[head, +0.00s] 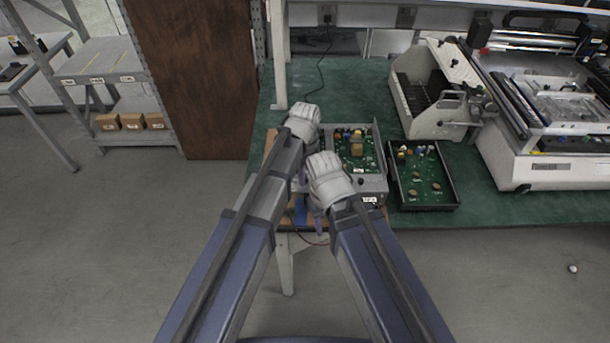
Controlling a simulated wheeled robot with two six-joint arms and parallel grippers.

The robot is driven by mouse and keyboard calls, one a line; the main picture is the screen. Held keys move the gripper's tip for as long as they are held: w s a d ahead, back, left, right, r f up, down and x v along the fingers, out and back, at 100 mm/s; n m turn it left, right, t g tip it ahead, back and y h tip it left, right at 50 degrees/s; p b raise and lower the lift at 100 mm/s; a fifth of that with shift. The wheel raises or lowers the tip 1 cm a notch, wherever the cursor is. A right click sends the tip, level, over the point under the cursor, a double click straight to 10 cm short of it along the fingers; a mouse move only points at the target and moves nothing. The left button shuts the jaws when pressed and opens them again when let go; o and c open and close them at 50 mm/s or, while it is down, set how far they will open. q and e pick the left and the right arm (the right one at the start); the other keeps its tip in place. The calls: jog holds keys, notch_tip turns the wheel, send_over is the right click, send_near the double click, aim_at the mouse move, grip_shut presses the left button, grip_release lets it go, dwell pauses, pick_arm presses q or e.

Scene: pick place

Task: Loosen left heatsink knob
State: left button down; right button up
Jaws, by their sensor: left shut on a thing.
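A grey metal case with a green circuit board (372,161) sits near the left end of the green bench. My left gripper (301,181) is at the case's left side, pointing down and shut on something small. The thing in its fingers is hidden by the arms. My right gripper (318,206) is at the case's front left corner. Its fingertips are too small and covered to tell if they are open. I cannot make out the heatsink or its left knob; my arms and hands cover that side of the case.
A black open tray with a green board (420,176) lies right of the case. A beige machine (431,104) stands behind it, and a large white machine (560,160) fills the right. The green bench top (354,80) is clear behind the case. My two arms are close together.

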pick_arm(q)
jog(key=n, duration=0.5)
jog(key=shift+n, duration=0.3)
jog(key=n, duration=1.2)
jog(key=shift+n, duration=0.4)
jog(key=n, duration=1)
jog(key=shift+n, duration=0.4)
jog(key=n, duration=1)
jog(key=shift+n, duration=0.4)
jog(key=n, duration=0.5)
jog(key=shift+n, duration=0.7)
